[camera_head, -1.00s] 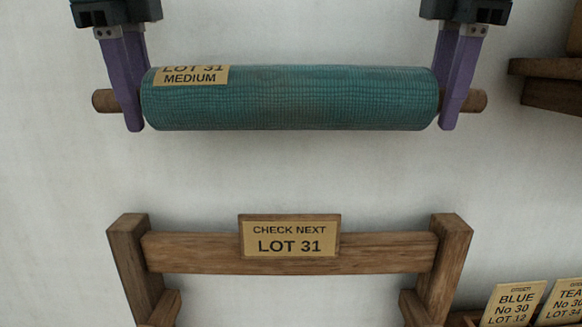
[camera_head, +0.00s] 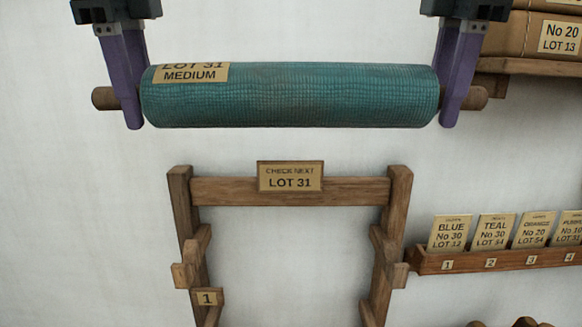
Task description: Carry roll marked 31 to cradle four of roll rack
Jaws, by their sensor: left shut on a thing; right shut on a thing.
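The teal cloth roll (camera_head: 290,100) carries a label reading LOT 31 MEDIUM and hangs level in the upper part of the head view. My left gripper (camera_head: 133,110) is shut on the left end of its wooden rod. My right gripper (camera_head: 452,110) is shut on the right end. Cradle four is out of view.
At right, a wooden card holder (camera_head: 500,260) holds several colour cards over numbered slots. Above it a shelf (camera_head: 535,66) bears a brown package (camera_head: 515,35) labelled No 20 LOT 13. Rounded wooden ends show at the bottom right. Bare wall lies between roll and rack.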

